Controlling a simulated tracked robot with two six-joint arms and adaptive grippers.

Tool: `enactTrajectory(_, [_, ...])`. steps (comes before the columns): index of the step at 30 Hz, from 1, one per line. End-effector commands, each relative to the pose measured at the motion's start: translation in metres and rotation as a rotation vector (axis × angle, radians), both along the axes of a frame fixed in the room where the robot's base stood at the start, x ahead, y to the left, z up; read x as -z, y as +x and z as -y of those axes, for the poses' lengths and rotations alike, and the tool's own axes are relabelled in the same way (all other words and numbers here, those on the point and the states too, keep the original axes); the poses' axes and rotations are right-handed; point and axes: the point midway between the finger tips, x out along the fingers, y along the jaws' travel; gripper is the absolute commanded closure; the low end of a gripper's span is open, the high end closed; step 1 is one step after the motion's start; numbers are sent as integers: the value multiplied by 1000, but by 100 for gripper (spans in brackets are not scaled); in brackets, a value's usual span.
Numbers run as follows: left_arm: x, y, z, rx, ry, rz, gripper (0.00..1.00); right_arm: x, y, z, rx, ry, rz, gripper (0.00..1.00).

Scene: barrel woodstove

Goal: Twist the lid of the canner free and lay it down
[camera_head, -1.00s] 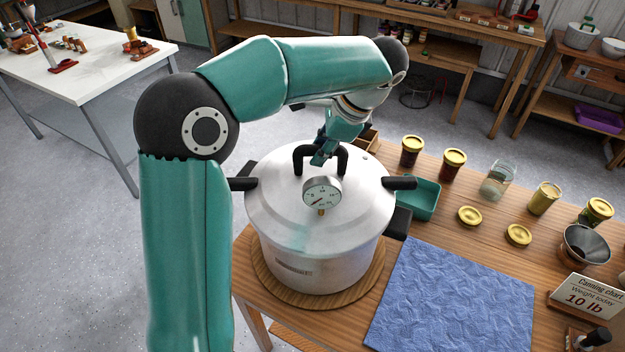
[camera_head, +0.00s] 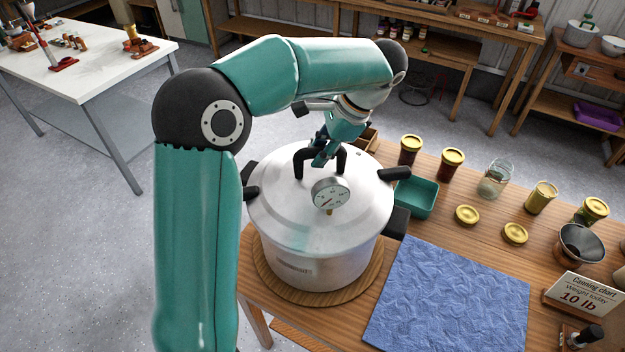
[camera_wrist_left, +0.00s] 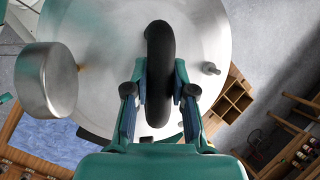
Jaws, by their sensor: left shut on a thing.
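The canner (camera_head: 310,259) is a big silver pot on a round wooden board. Its silver lid (camera_head: 275,205) sits on top, with a dial gauge (camera_head: 331,194) and black side lugs. My left gripper (camera_head: 318,160) is shut on the black arched handle (camera_head: 341,158) in the middle of the lid. In the left wrist view the two fingers (camera_wrist_left: 158,100) stand either side of the black handle (camera_wrist_left: 160,50), and the gauge (camera_wrist_left: 47,80) shows at left. The lid's underside is hidden. My right gripper is not in view.
A blue cloth (camera_head: 450,300) lies flat and empty on the wooden table right of the canner. Behind it are a teal tray (camera_head: 417,197), jars, gold lids (camera_head: 467,215), a funnel (camera_head: 581,244) and a chart sign (camera_head: 582,293).

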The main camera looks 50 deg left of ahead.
Motion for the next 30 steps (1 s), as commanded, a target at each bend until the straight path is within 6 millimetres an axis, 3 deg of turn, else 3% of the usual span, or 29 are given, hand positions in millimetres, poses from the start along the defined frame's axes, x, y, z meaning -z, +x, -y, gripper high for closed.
enactTrajectory(20, [5, -1, 2, -190, -7, -11, 100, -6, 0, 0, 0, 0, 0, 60])
enactTrajectory(21, [5, -1, 2, -212, -7, -10, 74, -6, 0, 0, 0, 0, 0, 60])
enactTrajectory(24, [4, -1, 2, -205, -5, -9, 58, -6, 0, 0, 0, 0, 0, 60])
enactTrajectory(26, [3, -1, 2, -204, -5, -8, 48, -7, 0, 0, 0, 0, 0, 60])
enactTrajectory(30, [2, -1, 1, -204, -4, -5, 47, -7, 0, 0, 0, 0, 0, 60])
